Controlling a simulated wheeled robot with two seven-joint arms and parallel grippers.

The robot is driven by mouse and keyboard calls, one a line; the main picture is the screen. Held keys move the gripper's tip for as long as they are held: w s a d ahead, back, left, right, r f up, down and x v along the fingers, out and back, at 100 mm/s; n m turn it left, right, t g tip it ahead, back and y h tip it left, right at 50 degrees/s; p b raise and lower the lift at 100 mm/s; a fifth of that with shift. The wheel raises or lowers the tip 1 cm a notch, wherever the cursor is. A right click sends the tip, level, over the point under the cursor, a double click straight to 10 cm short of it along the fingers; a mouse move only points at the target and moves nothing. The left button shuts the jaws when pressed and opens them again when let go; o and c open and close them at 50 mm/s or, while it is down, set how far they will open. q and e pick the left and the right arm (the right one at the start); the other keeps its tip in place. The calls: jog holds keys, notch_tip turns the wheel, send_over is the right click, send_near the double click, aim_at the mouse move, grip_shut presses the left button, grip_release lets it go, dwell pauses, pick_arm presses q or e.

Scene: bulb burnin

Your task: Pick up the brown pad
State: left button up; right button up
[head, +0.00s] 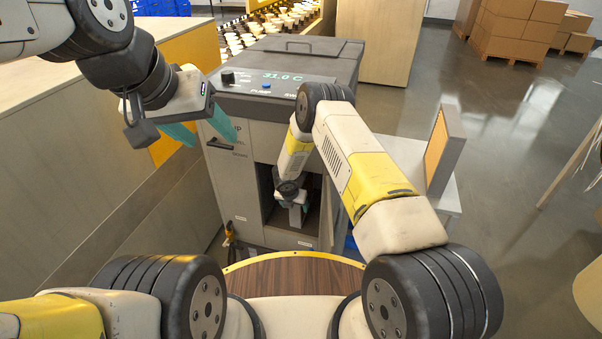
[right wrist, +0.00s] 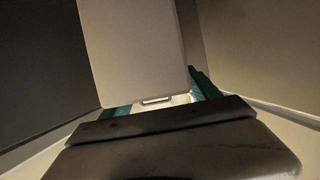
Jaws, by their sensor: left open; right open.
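I cannot make out a brown pad for certain in either view. My right gripper (head: 296,214) reaches down into the open, dark compartment of the grey machine (head: 235,185); its fingers are mostly hidden in the head view. In the right wrist view the teal fingers of the right gripper (right wrist: 160,98) are apart. A pale flat-faced block (right wrist: 135,50) fills the view beyond them, with a small bright slot at its lower edge; I cannot tell whether they touch it. My left gripper (head: 208,138) is open and empty, left of the machine's top.
The compartment walls (right wrist: 245,50) stand close on both sides of the right gripper. A framed tan panel (head: 440,150) stands upright at right. Stacked cartons (head: 512,30) are far off.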

jog(key=shift+w+d+f, duration=0.1)
jog(key=shift+w+f, duration=0.1)
jog(key=shift+f, duration=0.05)
grip_shut()
jog(key=shift+r, duration=0.2)
dwell(0.3)
